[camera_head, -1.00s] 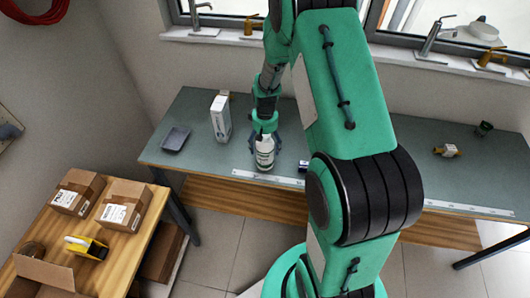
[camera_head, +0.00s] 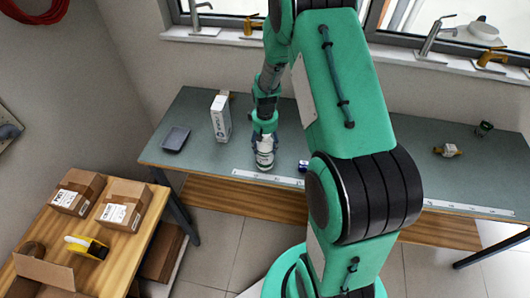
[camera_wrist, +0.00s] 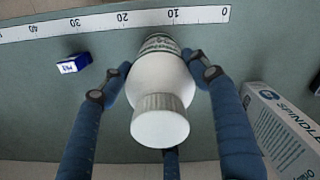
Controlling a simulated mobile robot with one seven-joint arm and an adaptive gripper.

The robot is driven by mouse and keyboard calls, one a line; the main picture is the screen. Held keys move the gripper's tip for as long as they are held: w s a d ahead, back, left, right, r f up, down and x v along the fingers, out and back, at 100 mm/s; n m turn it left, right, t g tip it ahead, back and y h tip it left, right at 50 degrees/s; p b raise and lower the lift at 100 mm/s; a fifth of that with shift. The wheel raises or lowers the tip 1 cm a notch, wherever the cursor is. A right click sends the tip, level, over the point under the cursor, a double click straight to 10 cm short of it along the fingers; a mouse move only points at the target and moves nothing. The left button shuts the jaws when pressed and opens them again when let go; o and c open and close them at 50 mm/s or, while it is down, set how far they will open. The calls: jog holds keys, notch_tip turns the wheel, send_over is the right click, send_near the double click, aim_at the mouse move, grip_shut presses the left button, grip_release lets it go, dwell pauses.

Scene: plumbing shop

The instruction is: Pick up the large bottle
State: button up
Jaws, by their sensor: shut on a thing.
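The large bottle (camera_head: 264,158) is white with a dark printed label. It stands near the front edge of the grey-green workbench (camera_head: 370,150), beside the white ruler strip. My gripper (camera_head: 264,140) comes down over it from above and is shut on the bottle. In the wrist view the bottle's white ribbed cap (camera_wrist: 160,121) faces the camera. The blue fingers (camera_wrist: 168,75) close around the bottle's body from several sides. I cannot tell whether the bottle's base touches the bench.
A tall white box (camera_head: 221,118) stands left of the bottle, with a dark tray (camera_head: 176,139) beyond it. A small blue box (camera_head: 303,166) lies close on the right. The ruler strip (camera_wrist: 100,25) runs along the bench front. A brass fitting (camera_head: 447,151) lies far right.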

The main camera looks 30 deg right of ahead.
aim_at(265, 139)
jog(key=shift+w+r, duration=0.1)
jog(key=shift+r, duration=0.1)
jog(key=shift+r, duration=1.7)
jog(key=s+a, duration=0.2)
jog(key=s, duration=0.5)
jog(key=s+a+r+b, duration=0.1)
jog(key=s+a, duration=0.2)
jog(key=s, duration=0.5)
jog(key=shift+a+r, duration=0.15)
jog(key=shift+a, duration=0.05)
